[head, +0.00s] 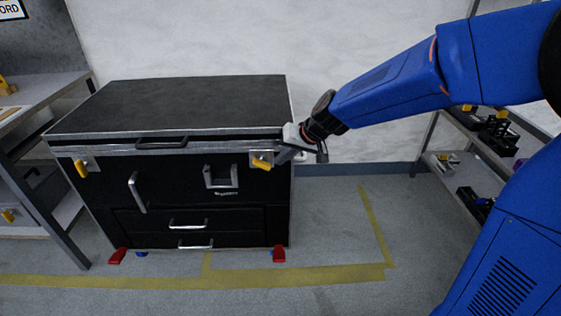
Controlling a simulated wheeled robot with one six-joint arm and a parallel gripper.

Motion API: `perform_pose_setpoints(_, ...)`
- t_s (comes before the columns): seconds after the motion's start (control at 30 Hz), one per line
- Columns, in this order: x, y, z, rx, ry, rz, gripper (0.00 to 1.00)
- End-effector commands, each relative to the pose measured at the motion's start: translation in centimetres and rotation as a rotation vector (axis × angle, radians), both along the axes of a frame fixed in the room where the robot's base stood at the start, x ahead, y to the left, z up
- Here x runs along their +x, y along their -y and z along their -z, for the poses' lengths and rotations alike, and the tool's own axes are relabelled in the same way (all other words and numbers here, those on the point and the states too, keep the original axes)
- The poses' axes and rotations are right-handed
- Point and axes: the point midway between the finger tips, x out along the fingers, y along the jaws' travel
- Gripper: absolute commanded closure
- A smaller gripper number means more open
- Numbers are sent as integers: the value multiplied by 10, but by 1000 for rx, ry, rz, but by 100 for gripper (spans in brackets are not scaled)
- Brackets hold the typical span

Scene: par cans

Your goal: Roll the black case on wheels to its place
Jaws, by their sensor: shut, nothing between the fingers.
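The black case (167,105) stands upright on the floor against the wall, left of centre. Its flat lid looks closed. The front has metal handles, two drawers and a yellow latch at each side, the left latch (81,168) and the right latch (262,163). Red pedals, the left one (117,256) and the right one (278,254), show at its foot, with blue wheel parts beside them. My gripper (281,158) is at the upper right front corner, close to the right latch. It is shut and empty. Whether it touches the latch or case I cannot tell.
Yellow floor tape (300,275) runs before the case and turns back on the right, bounding bare floor (330,220) there. A workbench (40,110) stands close on the left. A shelf rack (460,135) with dark bins stands on the right.

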Motion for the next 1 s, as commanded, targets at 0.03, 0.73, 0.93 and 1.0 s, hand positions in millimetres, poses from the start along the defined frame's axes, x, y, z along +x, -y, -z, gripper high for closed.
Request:
perform_pose_setpoints(0.03,-2,3,-5,0,2,1,100)
perform_pose_setpoints(0.73,-31,42,-68,-1,0,1,69)
perform_pose_setpoints(0.93,-32,41,-67,-4,-4,-4,64)
perform_pose_setpoints(1.0,-36,37,-59,-23,-17,-31,64)
